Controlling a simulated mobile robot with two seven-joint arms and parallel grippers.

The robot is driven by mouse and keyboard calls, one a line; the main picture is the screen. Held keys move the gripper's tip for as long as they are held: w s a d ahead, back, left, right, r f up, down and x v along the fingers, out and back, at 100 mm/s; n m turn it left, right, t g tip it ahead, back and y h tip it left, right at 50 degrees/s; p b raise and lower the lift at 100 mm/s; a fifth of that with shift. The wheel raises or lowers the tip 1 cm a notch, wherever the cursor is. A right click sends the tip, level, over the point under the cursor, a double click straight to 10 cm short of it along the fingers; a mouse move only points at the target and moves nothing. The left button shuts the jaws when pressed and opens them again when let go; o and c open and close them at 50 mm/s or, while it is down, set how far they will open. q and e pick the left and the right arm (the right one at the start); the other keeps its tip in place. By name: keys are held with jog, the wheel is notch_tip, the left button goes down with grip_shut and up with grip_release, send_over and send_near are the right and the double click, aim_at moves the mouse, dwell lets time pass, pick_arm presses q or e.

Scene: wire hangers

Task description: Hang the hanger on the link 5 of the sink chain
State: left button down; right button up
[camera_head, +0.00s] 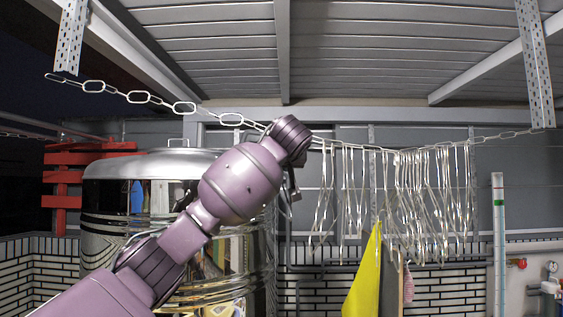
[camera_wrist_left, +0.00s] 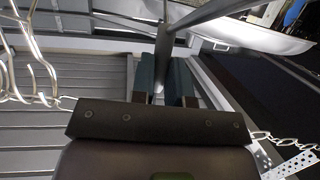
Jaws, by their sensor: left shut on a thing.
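A pale metal chain (camera_head: 183,108) sags across the head view between two perforated brackets. Its left links are bare, and my left arm hides part of its middle. Several shiny wire hangers (camera_head: 430,195) hang bunched on its right half. In the left wrist view, my left gripper (camera_wrist_left: 163,82) is shut on the grey stem of a wire hanger (camera_wrist_left: 165,44), whose arms spread toward the top. Chain links show at the right (camera_wrist_left: 290,141) and left of the gripper, with other hangers at the left (camera_wrist_left: 35,60). In the head view, the gripper is mostly hidden behind my wrist. My right gripper is not in view.
A large shiny metal tank (camera_head: 105,200) stands behind my left arm, with a red rack (camera_head: 62,190) at its left. A white upright pole (camera_head: 499,240) stands at the right. The space around the left chain links looks clear.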

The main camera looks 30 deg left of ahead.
pick_arm(q)
jog(key=shift+w+a+f, duration=0.1)
jog(key=shift+w+a, duration=0.25)
jog(key=shift+w, duration=0.05)
jog(key=shift+f, duration=0.35)
jog(key=c, duration=1)
grip_release()
jog(key=shift+c, duration=0.2)
